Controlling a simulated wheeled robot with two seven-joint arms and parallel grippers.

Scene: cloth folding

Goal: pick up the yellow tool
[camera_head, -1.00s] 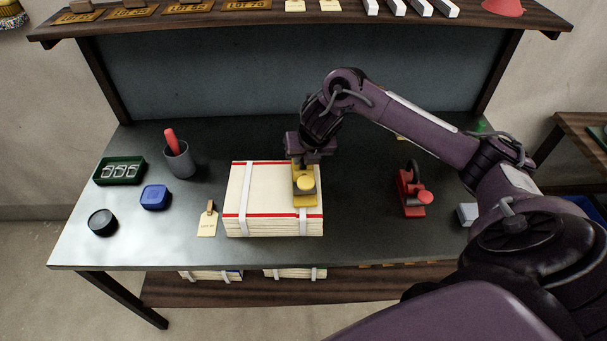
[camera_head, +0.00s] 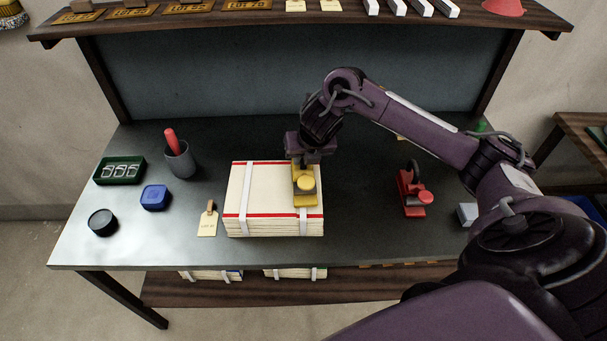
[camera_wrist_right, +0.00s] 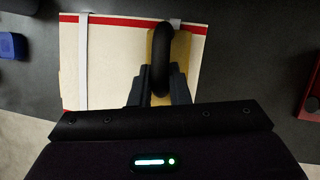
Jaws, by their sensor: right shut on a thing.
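The yellow tool (camera_head: 304,190) has a yellow base with a round yellow knob at its front. It is over the right part of a strapped stack of cream cloths (camera_head: 268,217) with red stripes. My right gripper (camera_head: 303,164) is shut on the tool from behind. In the right wrist view the gripper's fingers (camera_wrist_right: 160,90) sit on both sides of the tool's black curved handle (camera_wrist_right: 160,58), with the yellow base (camera_wrist_right: 182,52) under it. I cannot tell whether the tool touches the stack. My left gripper is not in view.
A similar red tool (camera_head: 411,192) stands to the right. A tag (camera_head: 208,222), a blue box (camera_head: 155,197), a black round tin (camera_head: 102,222), a grey cup (camera_head: 181,162) and a green tray (camera_head: 119,181) are left. The shelf (camera_head: 300,24) runs along the back.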

